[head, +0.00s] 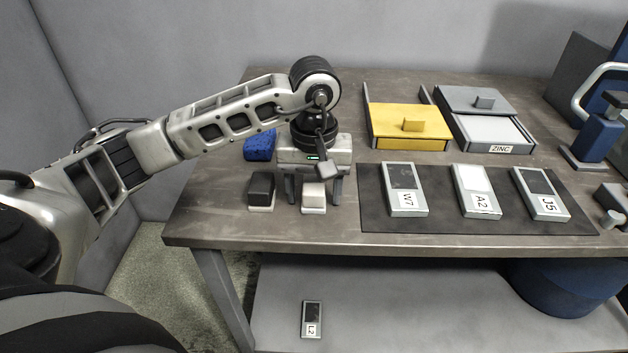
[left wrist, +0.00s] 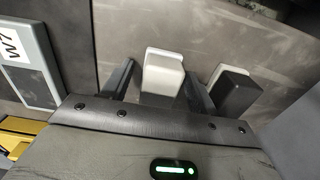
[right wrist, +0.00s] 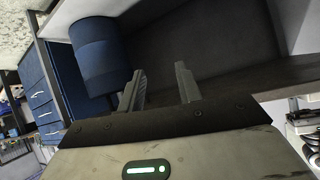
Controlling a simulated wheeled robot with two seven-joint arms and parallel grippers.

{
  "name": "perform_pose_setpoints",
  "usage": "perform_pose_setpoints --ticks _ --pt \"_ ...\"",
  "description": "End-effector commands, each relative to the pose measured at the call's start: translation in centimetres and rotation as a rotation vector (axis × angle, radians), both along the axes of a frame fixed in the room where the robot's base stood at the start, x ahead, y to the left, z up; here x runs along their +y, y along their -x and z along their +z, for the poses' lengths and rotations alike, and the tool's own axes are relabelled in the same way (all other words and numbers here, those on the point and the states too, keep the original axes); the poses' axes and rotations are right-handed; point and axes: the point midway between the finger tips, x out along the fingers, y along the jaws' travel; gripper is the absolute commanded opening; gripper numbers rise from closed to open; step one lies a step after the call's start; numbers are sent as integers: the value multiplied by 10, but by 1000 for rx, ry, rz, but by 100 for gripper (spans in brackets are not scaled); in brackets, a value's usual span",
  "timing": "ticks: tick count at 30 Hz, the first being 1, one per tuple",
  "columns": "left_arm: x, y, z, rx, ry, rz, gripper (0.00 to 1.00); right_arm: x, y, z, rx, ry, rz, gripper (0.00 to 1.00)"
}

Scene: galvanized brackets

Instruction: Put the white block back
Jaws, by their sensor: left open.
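The white block (head: 314,196) stands on the table near the front left edge, beside a black block (head: 262,189). My left gripper (head: 313,203) points down over the white block, fingers open on either side of it. In the left wrist view the white block (left wrist: 162,72) is between the two fingers, with a visible gap to the right finger. The black block (left wrist: 236,92) is just outside that finger. My right gripper (right wrist: 160,84) shows only in its wrist view, open and empty.
A blue sponge (head: 260,146) lies behind the blocks. A dark mat (head: 440,212) holds plates marked W7 (head: 404,190), A2 (head: 476,190) and J5 (head: 540,193). A yellow-lidded box (head: 408,126) and a grey ZINC box (head: 487,131) stand behind. Plate L2 (head: 312,319) lies on the lower shelf.

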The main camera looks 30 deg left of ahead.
Motion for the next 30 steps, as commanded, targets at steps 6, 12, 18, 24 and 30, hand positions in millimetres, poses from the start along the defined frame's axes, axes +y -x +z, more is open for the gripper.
perform_pose_setpoints --ticks 6,12,18,24,30 --pt "0 -1 26 -7 -1 -1 59 0 0 1 1 5 1 35" --pt "0 -2 70 -8 1 0 59 0 0 -1 3 3 1 35" --pt "0 -1 109 -4 -1 1 59 -1 0 5 5 10 2 35" --pt "0 0 123 -1 0 1 59 -2 2 1 15 22 3 35" --pt "0 0 123 1 1 0 59 -2 1 1 14 22 3 35"
